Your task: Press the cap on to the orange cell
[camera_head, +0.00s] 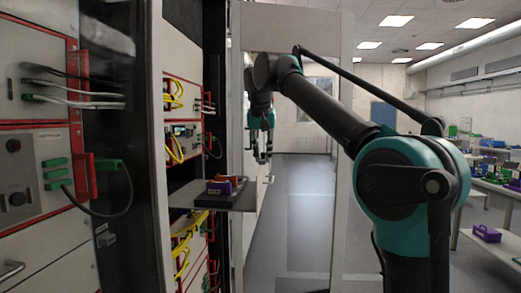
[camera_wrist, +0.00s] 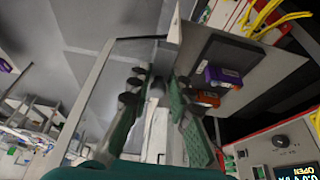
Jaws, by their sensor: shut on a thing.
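The orange cell (camera_head: 236,181) stands on the shelf at the rack, beside a purple block (camera_head: 219,187). In the wrist view the orange cell (camera_wrist: 207,98) is partly hidden behind the purple block (camera_wrist: 222,77) and my right finger. My gripper (camera_head: 263,156) hangs in the air, to the right of the shelf and above its level, apart from the orange cell. In the wrist view my gripper (camera_wrist: 156,85) has its two green fingers with dark pads either side of a narrow pale piece. It is shut on this, which I take as the cap; its outline is unclear.
The shelf (camera_head: 240,198) juts from the rack and bears a black tray (camera_wrist: 228,55). Yellow cables (camera_head: 176,140) and red-edged modules line the rack. A pale cabinet with glass stands behind my gripper. Tables with boxes, including a purple bin (camera_head: 487,233), stand at the right.

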